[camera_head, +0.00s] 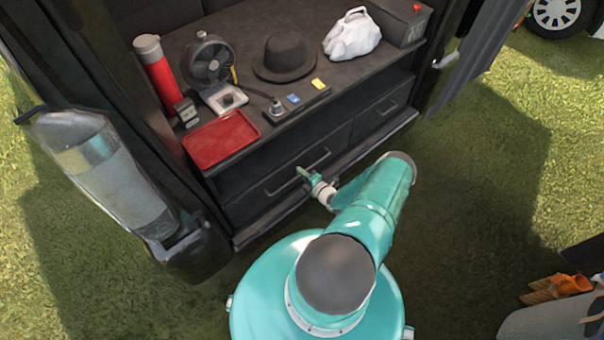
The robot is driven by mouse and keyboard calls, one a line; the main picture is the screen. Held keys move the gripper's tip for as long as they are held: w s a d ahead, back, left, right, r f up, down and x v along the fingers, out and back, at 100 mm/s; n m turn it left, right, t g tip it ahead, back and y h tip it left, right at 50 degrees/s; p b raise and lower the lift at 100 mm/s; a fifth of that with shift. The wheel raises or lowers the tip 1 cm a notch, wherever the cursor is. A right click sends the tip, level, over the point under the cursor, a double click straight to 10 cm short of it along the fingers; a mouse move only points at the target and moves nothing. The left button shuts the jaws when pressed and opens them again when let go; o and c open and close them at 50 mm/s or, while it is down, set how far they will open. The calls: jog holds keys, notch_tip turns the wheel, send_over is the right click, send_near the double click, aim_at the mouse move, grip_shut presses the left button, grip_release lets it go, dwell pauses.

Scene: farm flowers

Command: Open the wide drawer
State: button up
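The wide drawer (262,196) is a dark front low in the black cabinet, left of a narrower drawer (382,112). It looks shut, nearly flush with the cabinet front. Its long bar handle (318,163) runs along the front. My gripper (303,174) is at the end of my teal arm, in front of the drawer and at about the middle of the handle. Its fingers are small here and overlap the handle in the picture. I cannot tell whether they touch it or grip it.
The shelf above holds a red tray (221,139), a red flask (157,75), a fan (209,62), a black hat (285,56) and a white bag (351,36). An open door with a clear container (112,180) stands left. Grass in front is mostly free.

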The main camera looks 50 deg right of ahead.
grip_shut()
